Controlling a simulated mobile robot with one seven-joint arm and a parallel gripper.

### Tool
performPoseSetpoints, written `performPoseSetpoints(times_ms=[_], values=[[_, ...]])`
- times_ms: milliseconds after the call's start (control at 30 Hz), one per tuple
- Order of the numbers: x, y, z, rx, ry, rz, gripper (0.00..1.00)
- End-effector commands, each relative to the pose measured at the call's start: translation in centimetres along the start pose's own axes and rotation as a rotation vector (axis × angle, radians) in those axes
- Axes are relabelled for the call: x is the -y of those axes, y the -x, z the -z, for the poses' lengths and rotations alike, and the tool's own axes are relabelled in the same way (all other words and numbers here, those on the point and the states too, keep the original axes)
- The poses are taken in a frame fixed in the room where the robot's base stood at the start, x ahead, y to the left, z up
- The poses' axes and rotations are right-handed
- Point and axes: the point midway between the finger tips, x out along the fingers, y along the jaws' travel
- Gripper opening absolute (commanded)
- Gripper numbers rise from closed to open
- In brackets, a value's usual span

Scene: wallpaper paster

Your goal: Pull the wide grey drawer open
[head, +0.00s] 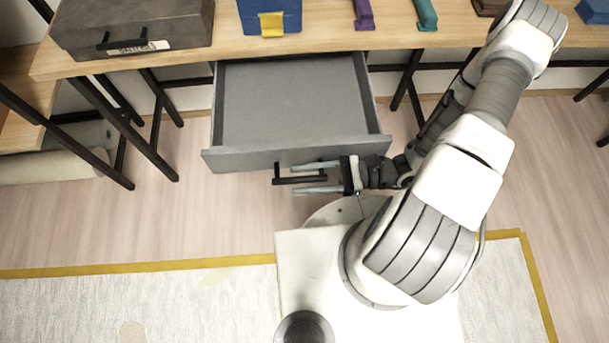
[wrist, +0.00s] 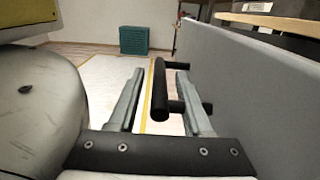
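The wide grey drawer (head: 290,100) hangs under the wooden table, pulled well out, and its inside looks empty. Its black bar handle (head: 300,180) is on the front panel. My gripper (head: 317,178) is at the right part of the handle, with its two fingers apart, one on the panel side and one on the outer side. The grey front panel (wrist: 255,85) fills the right side.
A dark grey case (head: 135,30), a blue bin (head: 268,18) with a yellow tab, and purple (head: 364,14) and teal (head: 426,14) tools sit on the wooden table (head: 330,38). Black table legs flank the drawer.

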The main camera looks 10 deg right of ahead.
Motion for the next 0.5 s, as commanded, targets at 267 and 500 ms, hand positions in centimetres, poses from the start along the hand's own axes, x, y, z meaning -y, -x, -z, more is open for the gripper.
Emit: performPoseSetpoints(times_ms=[267, 500], values=[[0.1, 0.5, 0.0, -0.001, 0.001, 0.001, 0.49], [0.1, 4.8, -0.1, -0.003, 0.003, 0.004, 0.49]])
